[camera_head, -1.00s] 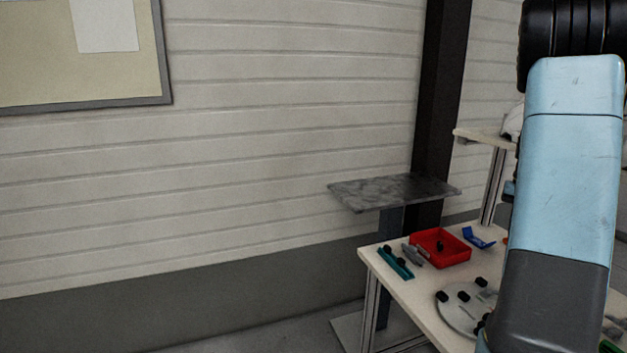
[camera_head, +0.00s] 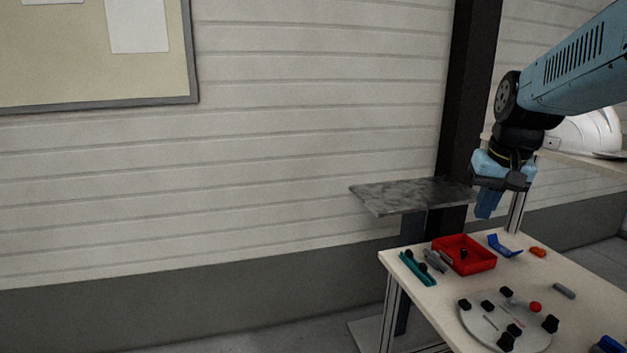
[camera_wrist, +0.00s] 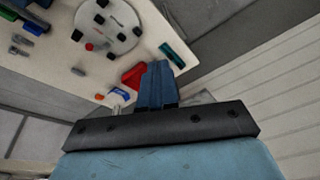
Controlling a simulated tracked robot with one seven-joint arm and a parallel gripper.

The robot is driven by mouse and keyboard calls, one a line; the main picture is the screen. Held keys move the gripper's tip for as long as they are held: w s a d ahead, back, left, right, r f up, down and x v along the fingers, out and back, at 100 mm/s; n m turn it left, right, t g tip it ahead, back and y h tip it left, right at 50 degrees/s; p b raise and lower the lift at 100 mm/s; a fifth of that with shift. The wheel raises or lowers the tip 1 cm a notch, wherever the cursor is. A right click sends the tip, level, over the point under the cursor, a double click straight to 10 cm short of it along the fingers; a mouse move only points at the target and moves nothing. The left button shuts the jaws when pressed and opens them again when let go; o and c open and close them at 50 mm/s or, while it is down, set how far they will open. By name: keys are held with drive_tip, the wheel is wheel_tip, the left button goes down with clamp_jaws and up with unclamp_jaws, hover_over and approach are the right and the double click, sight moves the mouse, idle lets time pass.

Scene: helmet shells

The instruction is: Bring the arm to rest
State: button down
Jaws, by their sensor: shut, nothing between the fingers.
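My blue arm reaches in from the upper right in the head view. My gripper (camera_head: 486,205) hangs from it, pointing down, above the back of the white table (camera_head: 410,300) and near the grey marbled stand top (camera_head: 415,195). Its fingers are together and empty. In the wrist view my gripper (camera_wrist: 158,66) also shows shut, with the tabletop beyond it and part of the red tray (camera_wrist: 134,76) hidden behind the fingers.
On the table are a red tray (camera_head: 489,261), a teal part (camera_head: 417,269), a blue bracket (camera_head: 504,246) and a round plate with black knobs (camera_head: 484,326). A white helmet shell (camera_head: 590,130) sits on a shelf at right. A dark post (camera_head: 470,90) stands behind.

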drive_tip(key=s+a+n+t, duration=0.2)
drive_tip(key=s+a, duration=0.7)
drive_tip(key=s, duration=0.2)
drive_tip(key=shift+s+f+n+t, duration=0.2)
drive_tip(key=shift+f+n+t, duration=0.1)
drive_tip(key=shift+f+n, duration=0.1)
